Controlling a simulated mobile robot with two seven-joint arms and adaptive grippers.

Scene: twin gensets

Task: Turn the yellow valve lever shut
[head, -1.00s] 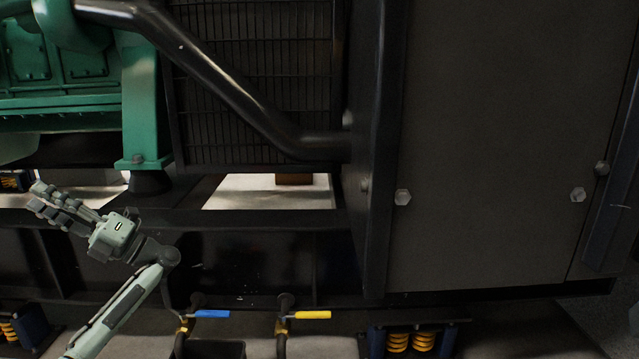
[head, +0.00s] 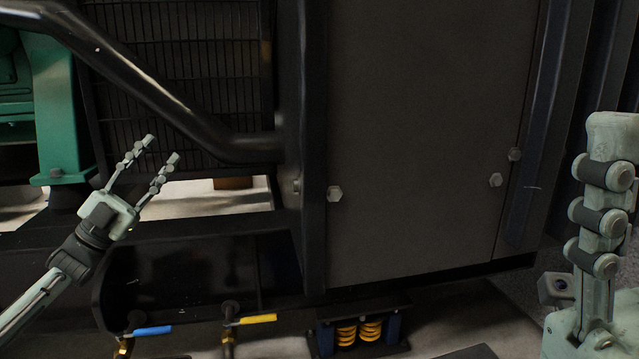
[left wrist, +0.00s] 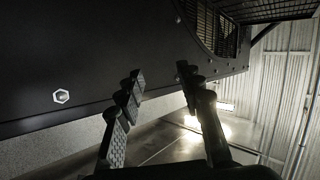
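The yellow valve lever (head: 258,318) sticks out to the right from a valve on a pipe under the genset's base frame, in the head view. A blue lever (head: 153,330) on a similar valve is to its left. My left gripper (head: 163,148) is open and empty, above and left of the yellow lever, in front of the dark frame and grille. Its two fingers also show spread in the left wrist view (left wrist: 160,80), with nothing between them. My right gripper (head: 605,200) shows in part at the right edge; its opening cannot be judged. The levers are not seen in the left wrist view.
A large dark panel (head: 420,140) with bolts stands right of the levers. Yellow springs (head: 360,332) on a mount sit right of the yellow lever. A thick black pipe (head: 150,85) slants across the upper left. The floor before the levers looks open.

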